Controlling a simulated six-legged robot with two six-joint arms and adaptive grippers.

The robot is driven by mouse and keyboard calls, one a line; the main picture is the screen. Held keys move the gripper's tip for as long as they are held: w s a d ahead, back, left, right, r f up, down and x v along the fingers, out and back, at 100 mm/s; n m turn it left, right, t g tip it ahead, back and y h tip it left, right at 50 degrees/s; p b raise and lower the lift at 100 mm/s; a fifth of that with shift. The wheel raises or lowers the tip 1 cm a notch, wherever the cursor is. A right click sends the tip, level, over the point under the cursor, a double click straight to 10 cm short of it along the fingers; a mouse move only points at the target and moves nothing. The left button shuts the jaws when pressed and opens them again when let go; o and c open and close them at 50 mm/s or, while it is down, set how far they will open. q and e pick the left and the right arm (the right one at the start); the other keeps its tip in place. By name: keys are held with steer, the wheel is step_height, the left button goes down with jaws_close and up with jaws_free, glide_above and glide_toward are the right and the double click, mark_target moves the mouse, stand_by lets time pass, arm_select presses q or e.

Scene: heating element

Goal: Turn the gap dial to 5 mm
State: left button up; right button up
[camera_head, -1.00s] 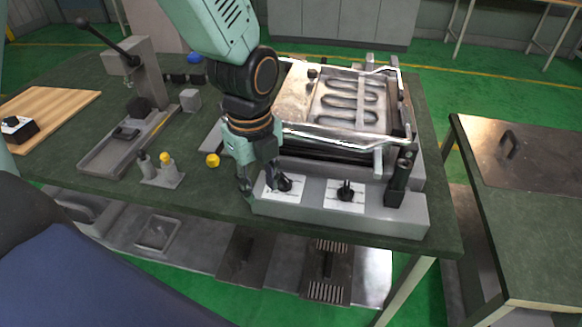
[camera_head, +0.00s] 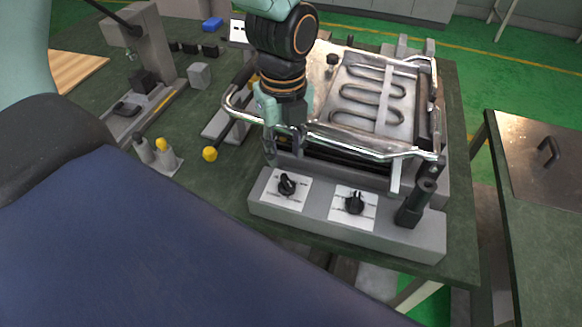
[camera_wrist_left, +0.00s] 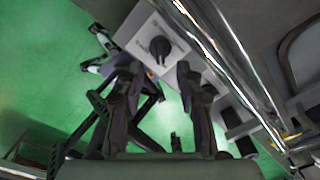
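The heating element machine has two black dials on white plates along its grey front panel (camera_head: 330,222): a left dial (camera_head: 287,185) and a right dial (camera_head: 355,203). Their markings are too small to read, so I cannot tell which is the gap dial or its setting. My left gripper (camera_head: 284,152) points down just behind and above the left dial, by the chrome rail, and is apart from both dials. In the left wrist view its two fingers (camera_wrist_left: 160,95) are spread with nothing between them. One dial (camera_wrist_left: 160,47) shows beyond the fingertips there. My right gripper is out of view.
A chrome rail (camera_head: 350,148) runs close by the gripper, in front of the coil plate (camera_head: 370,95). A black upright handle (camera_head: 416,203) stands right of the dials. Space directly above both dials is clear.

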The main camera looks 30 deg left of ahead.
mark_target(287, 180)
arm_select(q)
steer(key=shift+w+d+f, duration=0.1)
steer(key=shift+d+f, duration=0.05)
steer(key=shift+d, duration=0.15)
steer(key=f, duration=0.2)
steer(key=f+b, duration=0.1)
steer(key=f, duration=0.1)
steer(key=f+b, duration=0.1)
steer(key=f, duration=0.1)
steer(key=shift+s+a+f, duration=0.2)
steer(key=shift+s+f, duration=0.1)
steer(key=shift+f, duration=0.1)
steer(key=shift+w+d+f, duration=0.1)
steer(key=shift+d+f, duration=0.2)
steer(key=shift+d, duration=0.05)
steer(key=shift+a, duration=0.35)
steer(key=shift+c, duration=0.8)
steer(key=shift+d, duration=0.25)
steer(key=c, duration=0.5)
jaws_close()
